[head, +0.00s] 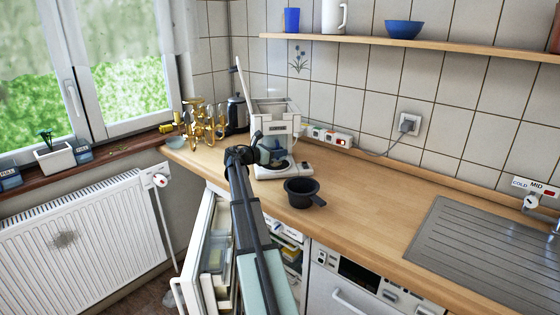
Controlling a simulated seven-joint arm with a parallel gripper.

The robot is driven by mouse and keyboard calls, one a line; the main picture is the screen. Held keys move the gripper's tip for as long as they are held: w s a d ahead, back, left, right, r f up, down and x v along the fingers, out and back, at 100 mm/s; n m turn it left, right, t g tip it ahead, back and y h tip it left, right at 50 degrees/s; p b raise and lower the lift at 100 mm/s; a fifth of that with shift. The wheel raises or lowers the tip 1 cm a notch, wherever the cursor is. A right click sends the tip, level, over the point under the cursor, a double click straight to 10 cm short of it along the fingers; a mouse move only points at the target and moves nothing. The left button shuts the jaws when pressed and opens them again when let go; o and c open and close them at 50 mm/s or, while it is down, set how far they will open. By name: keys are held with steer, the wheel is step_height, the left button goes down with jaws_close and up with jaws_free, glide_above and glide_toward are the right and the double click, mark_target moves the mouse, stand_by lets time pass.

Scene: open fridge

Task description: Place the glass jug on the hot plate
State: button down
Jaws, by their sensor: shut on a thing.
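A white coffee maker (290,127) stands on the wooden counter, with its lid raised. Its dark round hot plate (281,166) shows at the front of the base. My gripper (258,151) is at the front left of the machine, shut on the glass jug (266,154). The jug is small in the head view and partly hidden by my gripper and arm. It is above or beside the hot plate; I cannot tell whether its bottom touches the plate.
A black pan (301,193) sits on the counter just in front of the coffee maker. A gold mug stand (203,122) and a dark kettle (236,114) stand to the left. A power strip (330,136) lies behind on the right. The fridge door (208,255) is open below. The counter is clear toward the sink (485,255).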

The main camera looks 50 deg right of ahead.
steer(key=shift+d+f, duration=0.2)
steer(key=shift+f, duration=1.55)
steer(key=shift+f, duration=0.1)
steer(key=c, duration=1)
jaws_free()
steer(key=shift+c, duration=0.2)
steer(key=v, duration=1.2)
